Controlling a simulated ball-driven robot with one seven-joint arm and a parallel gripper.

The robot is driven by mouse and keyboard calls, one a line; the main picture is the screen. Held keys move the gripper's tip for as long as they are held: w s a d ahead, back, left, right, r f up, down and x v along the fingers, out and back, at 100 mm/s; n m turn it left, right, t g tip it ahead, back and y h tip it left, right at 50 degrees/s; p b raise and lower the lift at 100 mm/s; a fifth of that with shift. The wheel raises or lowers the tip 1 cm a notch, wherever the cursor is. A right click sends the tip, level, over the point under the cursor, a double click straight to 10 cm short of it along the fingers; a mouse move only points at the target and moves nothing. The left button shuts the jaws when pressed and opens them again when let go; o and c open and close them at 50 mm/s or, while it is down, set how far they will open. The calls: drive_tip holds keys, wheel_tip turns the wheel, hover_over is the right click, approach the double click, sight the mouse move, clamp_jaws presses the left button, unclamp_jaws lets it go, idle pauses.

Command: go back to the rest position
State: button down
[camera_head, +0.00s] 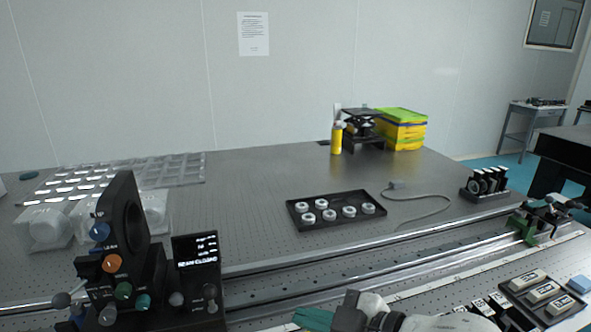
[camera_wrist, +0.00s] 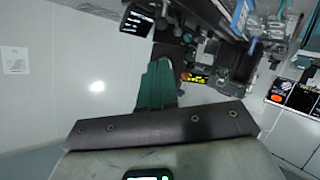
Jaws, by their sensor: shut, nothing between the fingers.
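My gripper (camera_head: 313,319) shows at the bottom middle of the head view, with teal fingers pointing left. It also shows in the wrist view (camera_wrist: 157,86), where the two teal fingers lie together with nothing between them. In the head view it is on the near side of the long metal rail (camera_head: 400,255), to the right of a black display box (camera_head: 196,262). My pale forearm runs off to the right, and its lower part is cut off by the frame edge.
A black optical mount with coloured knobs (camera_head: 120,235) stands tall at the left. A black tray (camera_head: 336,223) of white rings, a grey cable (camera_head: 425,213) and a black lens rack (camera_head: 486,187) lie beyond the rail. A labelled tray (camera_head: 568,301) sits at the lower right.

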drive_tip(key=s+d+f+m+g+h, duration=0.2)
drive_tip(key=s+d+f+m+h, duration=0.3)
drive_tip(key=s+d+f, duration=0.55)
drive_tip(key=s+d+f+m+g+h, duration=0.2)
drive_tip(key=s+d+f+m+h, duration=0.35)
drive_tip(key=f, duration=0.75)
drive_tip(key=s+d+f+m+g+h+p, duration=0.1)
drive_tip(key=s+d+f+m+g, duration=0.1)
drive_tip(key=s+d+m, duration=0.4)
drive_tip(key=s+d+f, duration=0.1)
drive_tip(key=s+d, duration=0.2)
drive_tip(key=s, duration=0.2)
drive_tip(key=shift+d+f+g, duration=0.2)
drive_tip(key=shift+g, duration=0.2)
